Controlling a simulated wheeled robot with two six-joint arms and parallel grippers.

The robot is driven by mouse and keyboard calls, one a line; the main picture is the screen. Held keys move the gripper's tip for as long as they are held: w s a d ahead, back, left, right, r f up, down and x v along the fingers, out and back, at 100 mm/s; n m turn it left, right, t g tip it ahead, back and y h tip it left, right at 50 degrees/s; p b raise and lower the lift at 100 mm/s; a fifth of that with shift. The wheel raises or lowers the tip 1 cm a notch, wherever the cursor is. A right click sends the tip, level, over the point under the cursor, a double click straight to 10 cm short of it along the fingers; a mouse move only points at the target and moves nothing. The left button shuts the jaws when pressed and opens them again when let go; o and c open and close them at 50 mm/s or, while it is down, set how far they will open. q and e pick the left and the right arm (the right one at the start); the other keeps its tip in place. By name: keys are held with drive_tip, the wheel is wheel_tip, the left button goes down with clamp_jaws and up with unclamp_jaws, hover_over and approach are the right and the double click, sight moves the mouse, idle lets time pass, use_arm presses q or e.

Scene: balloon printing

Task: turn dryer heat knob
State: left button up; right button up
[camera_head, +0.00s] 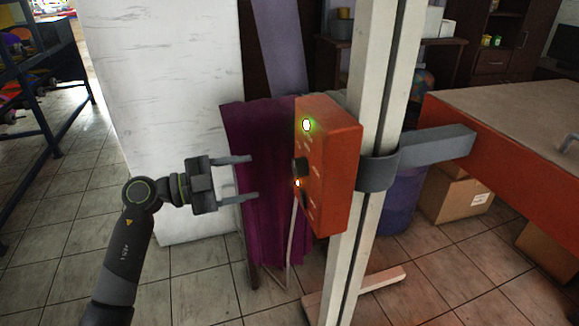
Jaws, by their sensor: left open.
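The dryer's control box (338,170) is orange and fixed to a pale upright post. Its face, turned to the left, has a lit green-white lamp (306,125) near the top and a small glowing orange light (298,183) lower down. A dark knob (300,167) sticks out of the face just above the orange light. A second dark control (304,198) sits below it. My left gripper (254,177) is open and empty, to the left of the box, its fingers pointing right at about the knob's height. It appears apart from the knob. My right gripper does not show.
The pale post (363,150) has a grey bracket (430,148) reaching right towards an orange-edged table (510,110). A purple cloth (262,215) hangs behind my left gripper. A white wall (165,110) stands behind the arm. Cardboard boxes (455,196) sit under the table.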

sight(294, 168)
use_arm(q)
drive_tip(key=x, duration=0.9)
drive_tip(key=shift+d+p, duration=0.15)
drive_tip(key=shift+p, duration=0.15)
drive_tip(key=shift+w+d, duration=0.2)
drive_tip(key=shift+d, duration=0.3)
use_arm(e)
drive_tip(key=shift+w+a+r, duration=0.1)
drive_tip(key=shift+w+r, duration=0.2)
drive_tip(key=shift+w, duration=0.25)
use_arm(q)
drive_tip(key=c, duration=1)
